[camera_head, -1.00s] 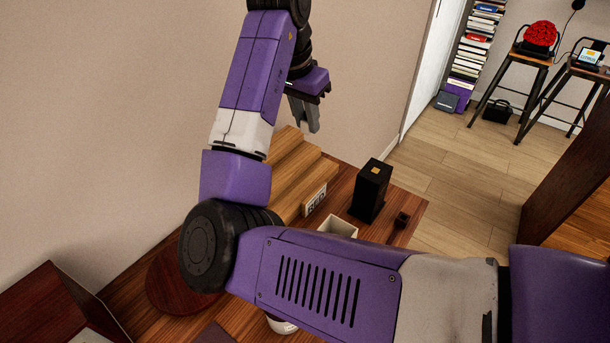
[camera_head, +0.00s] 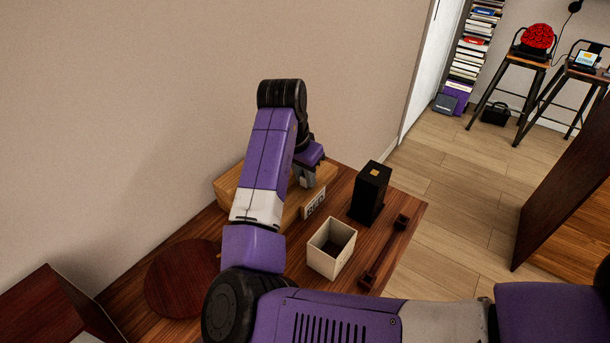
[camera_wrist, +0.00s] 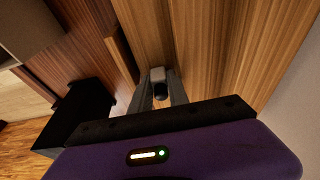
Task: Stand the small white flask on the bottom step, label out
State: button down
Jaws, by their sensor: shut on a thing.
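The wooden stepped stand (camera_head: 231,186) is against the wall on the table, partly hidden by my arm. My gripper (camera_head: 306,184) is low over its right end. In the wrist view, my gripper (camera_wrist: 158,98) is shut on the small white flask (camera_wrist: 157,74), which shows as a pale body with a dark cap (camera_wrist: 160,91) between the fingertips. The wooden steps (camera_wrist: 215,40) fill the view around it. I cannot tell whether the flask touches a step, and its label is not visible. In the head view the flask cannot be made out.
A label plate (camera_head: 313,203) is on the stand's front. A tall black box (camera_head: 370,192) stands to the right. A cream open box (camera_head: 331,248) and a dark rack (camera_head: 385,252) are in front. A round dark red board (camera_head: 180,278) lies at left.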

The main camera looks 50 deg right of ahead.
jog(key=shift+f, duration=0.2)
jog(key=c, duration=1.5)
grip_release()
jog(key=shift+c, duration=0.2)
jog(key=v, duration=1.2)
jog(key=shift+r, duration=0.15)
